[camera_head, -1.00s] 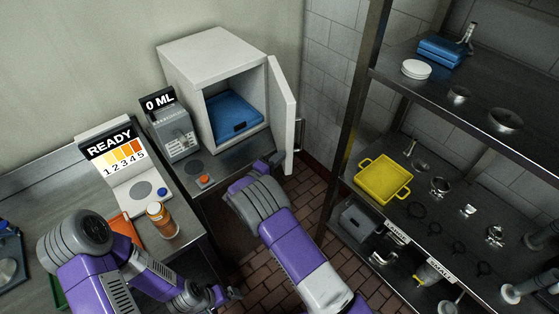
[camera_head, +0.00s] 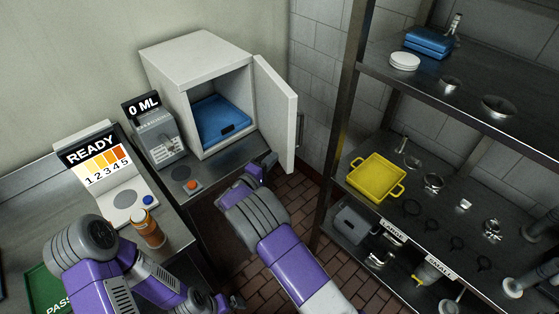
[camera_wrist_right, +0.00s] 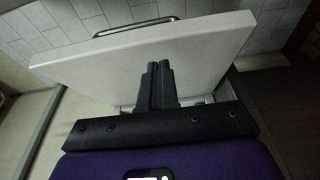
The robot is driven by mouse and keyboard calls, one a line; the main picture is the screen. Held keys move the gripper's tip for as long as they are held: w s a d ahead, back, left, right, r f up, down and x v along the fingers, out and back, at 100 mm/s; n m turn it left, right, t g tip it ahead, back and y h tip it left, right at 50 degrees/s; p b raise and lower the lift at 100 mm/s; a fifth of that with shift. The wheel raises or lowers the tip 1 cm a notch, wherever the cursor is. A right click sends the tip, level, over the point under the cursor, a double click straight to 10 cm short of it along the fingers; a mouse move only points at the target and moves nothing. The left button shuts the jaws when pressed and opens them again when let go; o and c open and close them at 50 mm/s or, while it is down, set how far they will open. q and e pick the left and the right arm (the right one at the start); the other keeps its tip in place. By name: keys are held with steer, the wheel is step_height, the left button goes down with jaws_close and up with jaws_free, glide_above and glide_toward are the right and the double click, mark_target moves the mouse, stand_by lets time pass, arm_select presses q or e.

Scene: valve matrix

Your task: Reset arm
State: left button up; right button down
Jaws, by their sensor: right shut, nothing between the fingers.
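My right gripper (camera_head: 266,163) is shut and empty, beside the lower inner side of the white cabinet's open door (camera_head: 277,115). In the right wrist view its two fingertips (camera_wrist_right: 159,69) are together, with the door (camera_wrist_right: 170,55) just beyond them. I cannot tell whether they touch it. My left arm is at the lower left of the head view. Its gripper (camera_head: 228,302) is low near the bottom edge, small and dark, so its jaws are unclear.
The white cabinet (camera_head: 196,58) holds a blue tray (camera_head: 222,120). A dispenser (camera_head: 155,135) reads 0 ML. An orange bottle (camera_head: 148,229) stands by the READY panel (camera_head: 92,160). A shelf rack with a yellow tray (camera_head: 376,176) fills the right. Brick floor shows between.

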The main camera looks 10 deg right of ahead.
steer(key=s+d+v, duration=0.2)
steer(key=v, duration=0.8)
steer(key=s+d+f+g+y, duration=0.2)
steer(key=s+d+f+g, duration=0.35)
steer(key=f, duration=0.45)
steer(key=s+d+f+g+y, duration=0.2)
steer(key=s+d+f+g, duration=0.25)
steer(key=s+f, duration=0.4)
arm_select(q)
steer(key=shift+f+b, duration=0.85)
steer(key=shift+f, duration=0.4)
arm_select(e)
steer(key=s+a+f+m+y, duration=0.4)
steer(key=s+m+y, duration=0.1)
steer(key=s+y, duration=0.1)
steer(key=s+a+f+m+g+y, duration=0.1)
steer(key=s+a+f+m+y, duration=0.2)
steer(key=s+f+m+y, duration=0.2)
steer(key=shift+s+a+m+y, duration=0.4)
steer(key=shift+s+m+y, duration=0.1)
steer(key=shift+s+y, duration=0.9)
steer(key=c, duration=1.8)
jaws_free()
steer(key=shift+c, duration=0.2)
